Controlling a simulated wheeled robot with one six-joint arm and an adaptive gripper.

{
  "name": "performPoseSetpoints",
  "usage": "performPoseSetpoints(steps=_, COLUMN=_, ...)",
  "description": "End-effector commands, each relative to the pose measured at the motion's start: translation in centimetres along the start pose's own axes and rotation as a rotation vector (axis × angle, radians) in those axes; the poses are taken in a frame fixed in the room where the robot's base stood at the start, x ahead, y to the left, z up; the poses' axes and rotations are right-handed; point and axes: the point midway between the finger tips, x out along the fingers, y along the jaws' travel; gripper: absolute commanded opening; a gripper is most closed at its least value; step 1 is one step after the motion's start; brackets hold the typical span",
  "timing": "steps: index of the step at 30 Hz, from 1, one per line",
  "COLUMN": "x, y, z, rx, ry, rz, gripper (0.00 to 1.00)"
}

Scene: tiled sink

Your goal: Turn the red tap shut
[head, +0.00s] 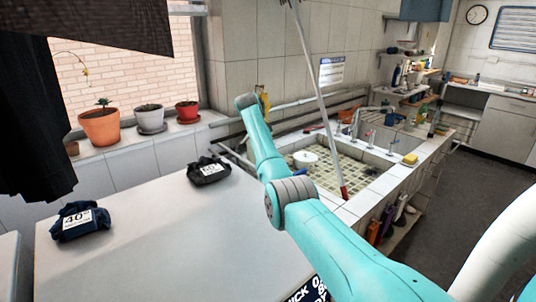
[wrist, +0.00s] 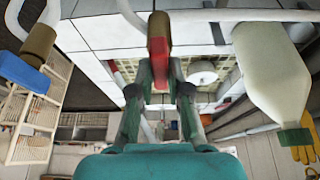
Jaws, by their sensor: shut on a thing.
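The red tap (wrist: 158,48) shows in the upper middle of the wrist view, with a brown part joined to its red handle. My gripper (wrist: 160,76) has one dark green finger on each side of the red handle and is shut on it. The lower end of the handle is partly hidden between the fingers. In the head view my teal arm reaches over the counter towards the wall, and the gripper and the red tap are hidden behind it.
A blue-handled tap (wrist: 22,73) is at the left of the wrist view. The tiled sink (head: 377,188) holds a white bowl (head: 305,158). A red-ended pole (head: 322,95) leans across the sink. Dark folded bundles (head: 208,171) lie on the white counter (head: 150,245). Yellow gloves (wrist: 301,144) hang nearby.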

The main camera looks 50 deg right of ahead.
Motion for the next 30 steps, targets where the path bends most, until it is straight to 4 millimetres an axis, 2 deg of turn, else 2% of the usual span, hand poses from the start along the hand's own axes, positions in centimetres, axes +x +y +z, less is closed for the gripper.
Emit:
performPoseSetpoints(steps=8, x=0.1, y=0.0, z=0.1, rx=0.001, ry=-0.001, rz=0.001, gripper=0.00)
performPoseSetpoints(steps=9, x=0.1, y=0.0, z=0.1, rx=0.001, ry=-0.001, rz=0.001, gripper=0.19)
performPoseSetpoints(steps=12, x=0.0, y=0.0, z=0.1, rx=0.000, ry=-0.001, rz=0.001, gripper=0.42)
performPoseSetpoints(steps=23, x=-0.4, y=0.0, z=0.0, rx=0.000, ry=0.000, rz=-0.001, gripper=0.42)
performPoseSetpoints(steps=26, x=-1.4, y=-0.1, z=0.0, rx=0.000, ry=0.000, rz=-0.001, gripper=0.42)
performPoseSetpoints(steps=30, x=-3.9, y=-0.1, z=0.0, rx=0.000, ry=0.001, rz=-0.004, gripper=0.42)
